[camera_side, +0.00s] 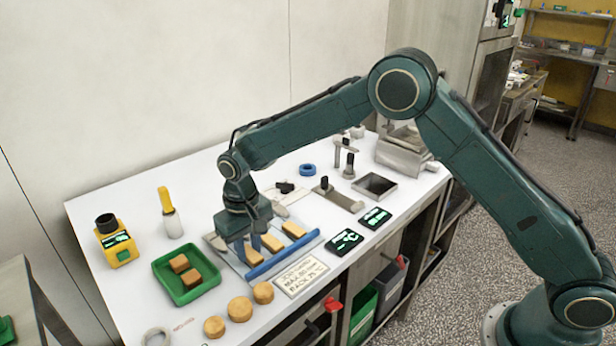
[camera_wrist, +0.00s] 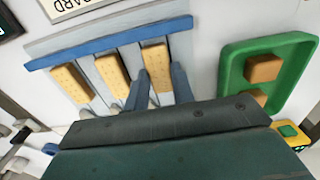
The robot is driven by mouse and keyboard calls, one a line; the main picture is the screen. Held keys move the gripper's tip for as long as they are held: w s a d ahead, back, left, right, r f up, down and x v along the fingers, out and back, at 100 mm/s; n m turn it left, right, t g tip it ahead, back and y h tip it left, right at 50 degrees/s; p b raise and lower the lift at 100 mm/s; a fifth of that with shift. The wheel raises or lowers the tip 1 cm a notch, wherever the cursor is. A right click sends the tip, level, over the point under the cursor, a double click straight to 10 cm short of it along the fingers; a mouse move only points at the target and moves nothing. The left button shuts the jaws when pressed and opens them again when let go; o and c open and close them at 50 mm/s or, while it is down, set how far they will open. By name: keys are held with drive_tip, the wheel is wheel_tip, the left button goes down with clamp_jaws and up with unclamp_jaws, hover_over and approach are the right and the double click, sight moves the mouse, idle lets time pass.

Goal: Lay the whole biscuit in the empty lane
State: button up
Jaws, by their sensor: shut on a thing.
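In the wrist view the fingers (camera_wrist: 159,72) stand on both sides of this biscuit, whose end lies close to the blue bar (camera_wrist: 108,42). Whether it rests on the rack or is just above it I cannot tell. Two similar biscuits lie in neighbouring lanes, one in the middle (camera_side: 271,243) and one farther right in the side view (camera_side: 293,230).
A green tray (camera_side: 161,262) with two short brown pieces (camera_side: 191,278) stands left of the rack. Round biscuits (camera_side: 239,309) and a lettered card (camera_side: 301,276) lie in front. A yellow device (camera_side: 118,248) and a yellow-handled tool (camera_side: 170,214) stand farther left. Dark displays (camera_side: 344,242) lie right.

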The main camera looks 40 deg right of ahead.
sight(249, 252)
drive_tip(key=shift+f, duration=0.15)
drive_tip(key=o, duration=0.8)
drive_tip(key=shift+c, duration=0.2)
wheel_tip(249, 252, up, 12)
idle(0.3)
drive_tip(key=shift+r, duration=0.25)
